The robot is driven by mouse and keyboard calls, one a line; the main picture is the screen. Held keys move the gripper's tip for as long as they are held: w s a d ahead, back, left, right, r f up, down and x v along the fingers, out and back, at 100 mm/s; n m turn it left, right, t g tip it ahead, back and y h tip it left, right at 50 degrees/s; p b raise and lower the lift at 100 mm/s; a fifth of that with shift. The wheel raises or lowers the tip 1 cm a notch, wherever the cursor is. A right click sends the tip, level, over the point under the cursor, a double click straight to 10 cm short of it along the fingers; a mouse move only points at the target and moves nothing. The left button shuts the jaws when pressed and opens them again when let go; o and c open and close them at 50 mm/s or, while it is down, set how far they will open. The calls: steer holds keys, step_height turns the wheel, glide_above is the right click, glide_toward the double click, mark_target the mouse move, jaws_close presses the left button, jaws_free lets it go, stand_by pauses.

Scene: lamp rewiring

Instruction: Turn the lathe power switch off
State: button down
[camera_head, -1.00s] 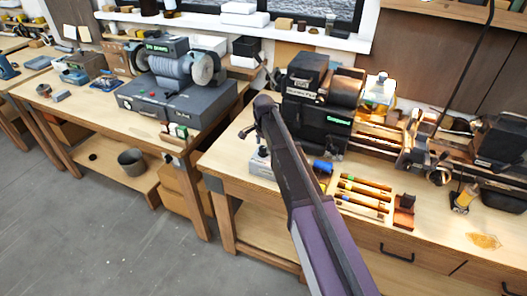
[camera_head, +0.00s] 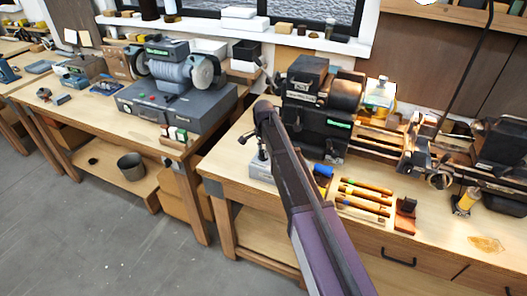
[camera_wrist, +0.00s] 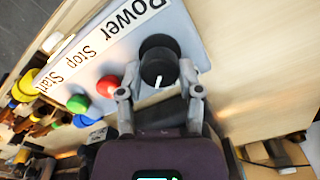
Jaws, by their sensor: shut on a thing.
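The lathe power switch is a round black knob (camera_wrist: 158,60) with a white pointer line. It sits under the word "Power" on a light grey control box (camera_wrist: 180,25) in the wrist view. A red button (camera_wrist: 107,86) under "Stop" and a green button (camera_wrist: 77,103) stand beside it. My gripper (camera_wrist: 160,78) has one finger on each side of the knob and is shut on it. In the head view, the grey box (camera_head: 262,172) sits at the bench's left end, below my gripper (camera_head: 262,153), partly hidden by my arm.
The lathe (camera_head: 340,95) stands behind and right of the box. Wood-handled tools (camera_head: 362,198) and a blue object (camera_head: 322,170) lie right of my arm. A grinder (camera_head: 180,75) stands on the left bench.

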steer(key=shift+n, duration=0.5)
steer(key=n, duration=0.3)
steer(key=shift+n, duration=0.4)
steer(key=n, duration=0.4)
steer(key=shift+n, duration=0.3)
steer(key=n, duration=0.8)
steer(key=shift+s+a+n, duration=0.1)
steer(key=shift+n, duration=0.2)
steer(key=shift+c, duration=1.3)
jaws_free()
